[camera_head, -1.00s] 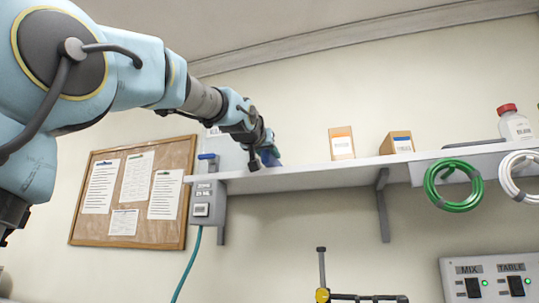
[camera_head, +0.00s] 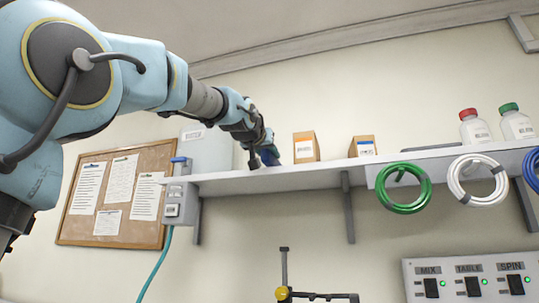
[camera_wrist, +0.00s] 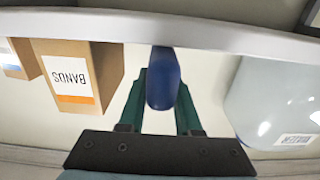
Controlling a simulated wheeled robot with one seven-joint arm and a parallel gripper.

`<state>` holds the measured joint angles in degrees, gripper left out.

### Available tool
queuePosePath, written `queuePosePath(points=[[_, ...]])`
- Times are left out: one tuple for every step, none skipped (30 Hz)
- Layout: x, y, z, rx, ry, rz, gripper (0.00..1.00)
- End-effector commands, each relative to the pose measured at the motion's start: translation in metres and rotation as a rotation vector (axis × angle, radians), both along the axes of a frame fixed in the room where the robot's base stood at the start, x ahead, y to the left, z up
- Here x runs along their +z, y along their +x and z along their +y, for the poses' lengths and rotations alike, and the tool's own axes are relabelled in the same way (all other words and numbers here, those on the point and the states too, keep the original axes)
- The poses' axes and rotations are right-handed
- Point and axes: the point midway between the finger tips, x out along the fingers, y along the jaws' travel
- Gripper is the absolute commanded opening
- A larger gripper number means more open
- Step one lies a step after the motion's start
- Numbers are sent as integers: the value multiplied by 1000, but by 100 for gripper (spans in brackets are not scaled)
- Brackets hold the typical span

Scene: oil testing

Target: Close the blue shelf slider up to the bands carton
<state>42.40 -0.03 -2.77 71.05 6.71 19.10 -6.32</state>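The blue slider (camera_wrist: 163,80) stands upright on the shelf (camera_head: 225,183), between the two teal fingers of my gripper (camera_wrist: 163,95). Both fingers appear to press on its sides. In the head view the blue slider (camera_head: 271,156) is partly hidden by my gripper (camera_head: 262,158), near the shelf's left part. The bands carton (camera_head: 305,147), brown with an orange stripe, stands just right of it. In the wrist view the bands carton (camera_wrist: 78,75) appears upside down at left, with a gap between it and the slider.
A pale jug (camera_wrist: 280,100) stands on the slider's other side. A blue-striped carton (camera_head: 363,147), a red-capped bottle (camera_head: 474,128) and a green-capped bottle (camera_head: 515,123) stand farther right. A green coil (camera_head: 403,188) and a white coil (camera_head: 478,178) hang at the shelf front.

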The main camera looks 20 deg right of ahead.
Motion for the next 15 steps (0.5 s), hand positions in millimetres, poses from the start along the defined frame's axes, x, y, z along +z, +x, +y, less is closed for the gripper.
queuePosePath(points=[[-1,0,0,0,1,1,36],[-1,0,0,0,1,1,39],[-1,0,0,0,1,1,44],[0,0,0,0,1,1,47],[0,0,0,0,1,1,50],[0,0,0,0,1,1,55],[0,0,0,0,1,1,58],[0,0,0,0,1,1,62],[0,0,0,0,0,0,62],[0,0,0,0,0,0,62],[0,0,0,0,0,0,62],[0,0,0,0,0,0,62],[0,0,0,0,0,0,62],[0,0,0,0,0,0,62],[0,0,0,0,0,0,62]])
